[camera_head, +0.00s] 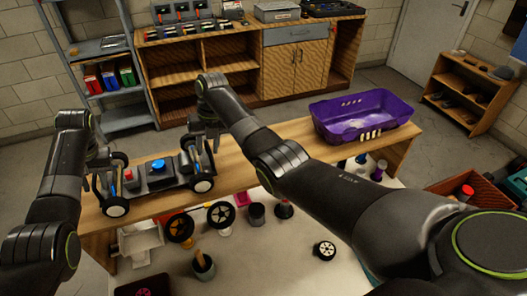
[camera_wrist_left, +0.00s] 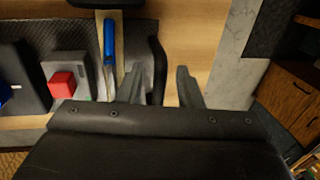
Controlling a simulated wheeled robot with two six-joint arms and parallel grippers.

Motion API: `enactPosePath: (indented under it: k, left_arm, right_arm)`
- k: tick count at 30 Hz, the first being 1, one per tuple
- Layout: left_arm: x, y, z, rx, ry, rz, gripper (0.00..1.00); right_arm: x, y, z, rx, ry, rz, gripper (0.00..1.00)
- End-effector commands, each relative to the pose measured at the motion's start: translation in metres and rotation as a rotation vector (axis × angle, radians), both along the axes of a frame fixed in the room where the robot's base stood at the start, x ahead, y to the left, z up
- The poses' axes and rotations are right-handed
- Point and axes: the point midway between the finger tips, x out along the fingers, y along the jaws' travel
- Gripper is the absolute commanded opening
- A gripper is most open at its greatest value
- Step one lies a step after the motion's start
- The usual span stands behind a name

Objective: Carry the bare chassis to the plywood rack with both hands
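The bare chassis (camera_head: 150,183), a grey-black frame with a blue knob, a red part and black wheels with white hubs, rests on a wooden bench. My left gripper (camera_head: 98,158) is at its left end. In the left wrist view my left gripper (camera_wrist_left: 158,85) is open, its fingers apart on either side of a black curved bar (camera_wrist_left: 157,65); I see no closed grip. My right gripper (camera_head: 211,142) is above the chassis's right end, by an upright black hoop; its finger gap is unclear. A low wooden rack (camera_head: 462,75), possibly the plywood one, stands at the far right.
A purple bin (camera_head: 366,117) sits on the bench's right part. Behind are a wooden cabinet (camera_head: 295,60) and grey metal shelves (camera_head: 122,118). Loose wheels and cups lie in front, below the bench (camera_head: 260,160). A reddish crate (camera_head: 466,195) is at right. Open floor lies before the rack.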

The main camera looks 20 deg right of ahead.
Motion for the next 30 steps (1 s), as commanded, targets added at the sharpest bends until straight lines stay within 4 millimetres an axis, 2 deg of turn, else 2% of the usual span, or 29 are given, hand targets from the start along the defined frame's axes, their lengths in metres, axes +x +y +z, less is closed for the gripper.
enactPosePath:
  k: [9,15,20,23,30]
  left_arm:
    - [0.001,-0.013,0.066,0.0,-0.005,-0.001,0.32]
    - [0.001,-0.019,0.096,0.0,-0.001,-0.001,0.32]
    - [0.001,-0.021,0.105,0.0,0.001,0.0,0.32]
    - [0.001,-0.021,0.106,0.0,0.001,0.0,0.32]
    - [0.001,-0.021,0.106,0.0,0.001,0.0,0.32]
  right_arm:
    - [0.0,0.0,0.0,0.0,0.0,0.0,0.32]
    - [0.0,0.0,0.0,0.0,0.0,0.0,0.32]
    - [0.0,0.0,0.002,0.0,-0.001,0.0,0.32]
    - [0.001,-0.002,0.012,0.001,-0.004,0.0,0.32]
    - [0.0,-0.012,0.06,0.0,-0.005,0.0,0.32]
